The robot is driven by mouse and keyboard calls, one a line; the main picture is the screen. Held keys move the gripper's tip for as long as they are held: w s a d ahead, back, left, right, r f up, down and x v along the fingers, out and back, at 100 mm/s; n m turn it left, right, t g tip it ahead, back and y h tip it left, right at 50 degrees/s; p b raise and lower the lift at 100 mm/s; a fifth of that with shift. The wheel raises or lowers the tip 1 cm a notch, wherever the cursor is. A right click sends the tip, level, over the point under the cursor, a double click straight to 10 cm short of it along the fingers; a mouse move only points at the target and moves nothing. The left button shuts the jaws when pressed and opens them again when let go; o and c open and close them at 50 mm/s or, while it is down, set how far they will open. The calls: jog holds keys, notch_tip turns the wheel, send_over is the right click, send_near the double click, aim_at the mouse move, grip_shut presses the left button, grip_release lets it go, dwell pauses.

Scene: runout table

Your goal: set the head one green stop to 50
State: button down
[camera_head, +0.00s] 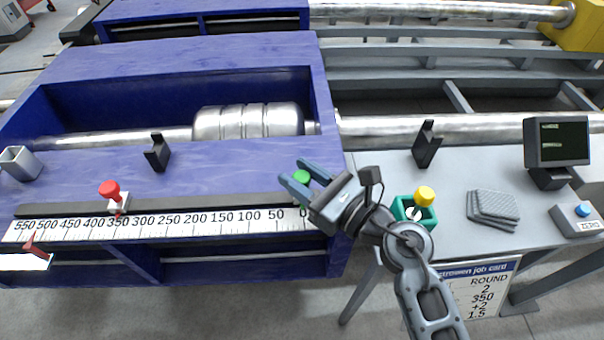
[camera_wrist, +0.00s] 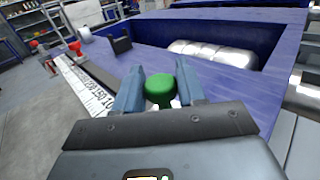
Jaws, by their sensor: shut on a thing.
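The green stop (camera_head: 301,177) has a round green knob and sits at the right end of the scale, near the 0 mark. In the wrist view the green knob (camera_wrist: 160,88) stands between my two fingers. My gripper (camera_head: 294,178) is shut on the green stop, with one finger on each side. The scale strip (camera_head: 170,226) is white with black numbers, running from 550 at the left to 0 at the right. The 50 mark lies a little left of the green knob. The green stop's base is hidden by my gripper.
A red-knobbed stop (camera_head: 110,190) stands near 350 on the same rail. A red pointer (camera_head: 33,248) is at the far left. A yellow knob (camera_head: 424,196) in a green holder is right of my wrist.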

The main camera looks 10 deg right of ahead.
jog(key=a, duration=0.2)
jog(key=a+p, duration=0.1)
jog(key=a, duration=0.1)
jog(key=shift+w+a, duration=0.2)
jog(key=shift+a, duration=0.2)
jog(key=c, duration=0.8)
grip_release()
jog(key=shift+s+d, duration=0.1)
jog(key=b, duration=0.1)
send_over(307, 222)
